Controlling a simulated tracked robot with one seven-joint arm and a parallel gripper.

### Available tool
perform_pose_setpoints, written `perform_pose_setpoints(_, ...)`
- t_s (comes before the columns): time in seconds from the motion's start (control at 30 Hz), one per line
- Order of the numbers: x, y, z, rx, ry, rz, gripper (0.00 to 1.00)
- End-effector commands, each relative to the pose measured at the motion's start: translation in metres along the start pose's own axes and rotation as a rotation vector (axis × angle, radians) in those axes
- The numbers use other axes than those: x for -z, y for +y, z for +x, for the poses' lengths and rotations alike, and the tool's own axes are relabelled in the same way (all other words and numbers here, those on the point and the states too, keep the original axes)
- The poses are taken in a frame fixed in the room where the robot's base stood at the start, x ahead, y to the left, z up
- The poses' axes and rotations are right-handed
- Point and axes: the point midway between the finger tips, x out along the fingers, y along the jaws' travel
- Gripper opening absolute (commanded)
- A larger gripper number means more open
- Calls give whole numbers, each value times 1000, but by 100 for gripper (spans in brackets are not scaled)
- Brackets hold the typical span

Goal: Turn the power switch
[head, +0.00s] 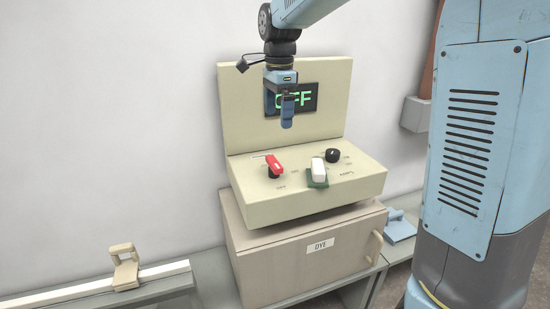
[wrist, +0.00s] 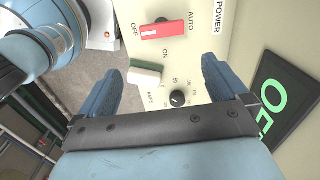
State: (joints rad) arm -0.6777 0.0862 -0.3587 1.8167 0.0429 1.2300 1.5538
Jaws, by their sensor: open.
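The power switch (head: 274,165) is a red handle on a black base, at the left of the cream control box's sloped top. In the wrist view the red handle (wrist: 160,29) lies near the labels OFF, ON, AUTO and POWER. The display (head: 308,98) on the upright back panel reads OFF in green, partly covered by my gripper. My gripper (head: 288,122) points down in front of that display, above the sloped top and apart from the switch. In the wrist view its two blue fingers (wrist: 163,70) are spread, with nothing held between them.
A white block on a green base (head: 318,171) and a black round knob (head: 332,155) are right of the switch. The box stands on a cabinet (head: 300,255) marked DYE. A beige handled piece (head: 124,268) sits on a white rail at lower left.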

Motion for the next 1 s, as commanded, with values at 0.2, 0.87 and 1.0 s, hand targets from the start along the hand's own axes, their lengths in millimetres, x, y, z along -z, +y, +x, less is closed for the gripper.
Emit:
perform_pose_setpoints(0.2, -9, -10, 9, -16, 11, 46, 100)
perform_pose_setpoints(0.87, -8, -8, 112, -18, 12, 43, 100)
perform_pose_setpoints(1.0, -8, -8, 130, -17, 11, 44, 100)
